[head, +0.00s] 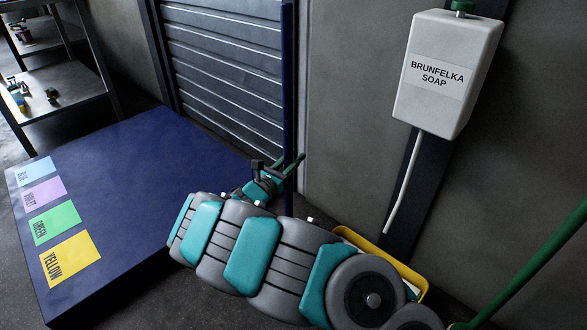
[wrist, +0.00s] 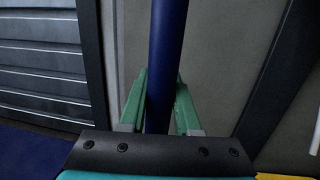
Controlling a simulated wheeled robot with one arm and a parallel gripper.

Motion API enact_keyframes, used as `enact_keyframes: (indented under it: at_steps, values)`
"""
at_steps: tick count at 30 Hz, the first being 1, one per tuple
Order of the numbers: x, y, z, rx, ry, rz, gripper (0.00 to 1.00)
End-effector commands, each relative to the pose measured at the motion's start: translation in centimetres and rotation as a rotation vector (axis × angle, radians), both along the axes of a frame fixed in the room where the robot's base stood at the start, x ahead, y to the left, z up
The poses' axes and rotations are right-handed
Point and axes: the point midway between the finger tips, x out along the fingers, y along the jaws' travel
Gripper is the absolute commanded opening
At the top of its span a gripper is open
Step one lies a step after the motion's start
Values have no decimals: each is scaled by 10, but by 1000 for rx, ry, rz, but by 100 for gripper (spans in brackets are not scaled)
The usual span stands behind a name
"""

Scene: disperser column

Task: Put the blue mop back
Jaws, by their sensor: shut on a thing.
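The blue mop shows as a dark blue upright handle (head: 288,75) in front of the wall, just right of the shutter. Its lower end is hidden behind my arm, and its top runs out of the picture. My gripper (head: 290,165) is shut around the handle. In the wrist view the handle (wrist: 167,50) stands between my two green fingers (wrist: 160,105). A low dark blue platform (head: 130,180) lies to the left, with labels along its left edge. The light blue label (head: 38,171) is the farthest, then violet, green and yellow.
A white soap dispenser (head: 448,70) hangs on the wall at right. A yellow container (head: 415,280) is partly hidden behind my arm. A green pole (head: 530,265) slants at lower right. A metal shelf (head: 60,85) stands at upper left. The platform top is largely clear.

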Motion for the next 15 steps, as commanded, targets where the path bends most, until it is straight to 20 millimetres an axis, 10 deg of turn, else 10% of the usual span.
enact_keyframes:
  at_steps: [15]
  values:
    - [0,0,-34,0,-2,0,0]
